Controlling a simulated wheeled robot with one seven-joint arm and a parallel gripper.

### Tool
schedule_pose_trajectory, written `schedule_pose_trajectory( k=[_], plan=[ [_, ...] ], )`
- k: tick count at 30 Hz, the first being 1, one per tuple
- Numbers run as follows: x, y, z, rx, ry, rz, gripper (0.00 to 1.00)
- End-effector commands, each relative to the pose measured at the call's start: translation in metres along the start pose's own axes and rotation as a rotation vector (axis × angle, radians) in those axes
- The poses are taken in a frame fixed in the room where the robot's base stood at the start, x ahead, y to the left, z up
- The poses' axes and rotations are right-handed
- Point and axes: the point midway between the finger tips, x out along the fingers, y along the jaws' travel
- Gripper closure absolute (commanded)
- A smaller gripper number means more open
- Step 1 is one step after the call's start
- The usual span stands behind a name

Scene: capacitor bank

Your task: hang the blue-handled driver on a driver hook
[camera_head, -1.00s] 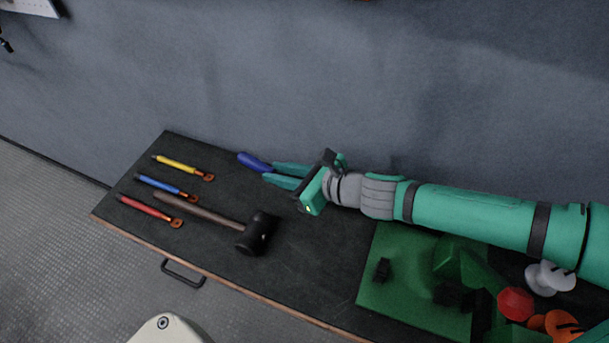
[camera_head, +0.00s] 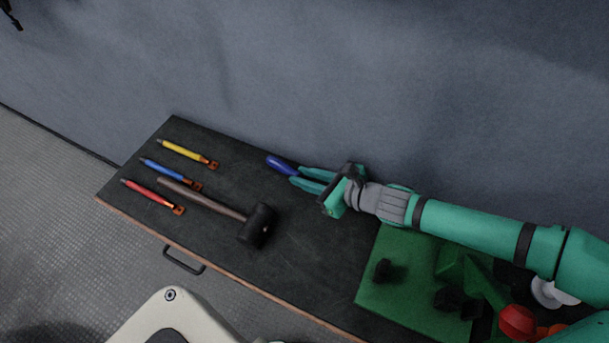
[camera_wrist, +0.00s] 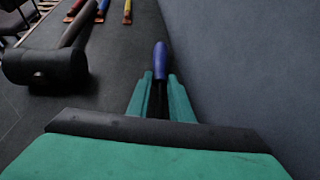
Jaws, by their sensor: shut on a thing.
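The blue-handled driver (camera_head: 281,165) is between the fingertips of my gripper (camera_head: 312,180), which is shut on it. Its blue handle points left, away from my gripper, close to the wall side of the bench. In the wrist view the blue handle (camera_wrist: 160,58) sticks out straight ahead between the two teal fingers (camera_wrist: 161,95). The driver's shaft is mostly hidden between the fingers. I cannot tell how high the driver is above the bench. No driver hook can be made out in these frames.
A black mallet (camera_head: 258,226) lies on the dark bench (camera_head: 300,255). Yellow (camera_head: 187,153), blue (camera_head: 170,173) and red (camera_head: 152,195) tools lie at the left end. A green board (camera_head: 385,300) with black, red and orange parts is at the right. The grey wall (camera_head: 330,80) runs behind.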

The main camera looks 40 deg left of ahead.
Motion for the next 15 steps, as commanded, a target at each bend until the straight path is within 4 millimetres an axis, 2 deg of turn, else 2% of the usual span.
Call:
schedule_pose_trajectory(
  k=[5, 6, 8, 15],
  plan=[
    [-0.0009, -0.0008, -0.0024, 0.001, 0.0, -0.003, 1.0],
    [-0.0007, -0.0008, -0.0032, 0.001, 0.0, -0.003, 0.78],
    [-0.0008, -0.0008, -0.0029, 0.001, 0.0, -0.003, 0.64],
    [-0.0007, -0.0007, -0.0027, 0.001, 0.0, -0.003, 0.61]
  ],
)
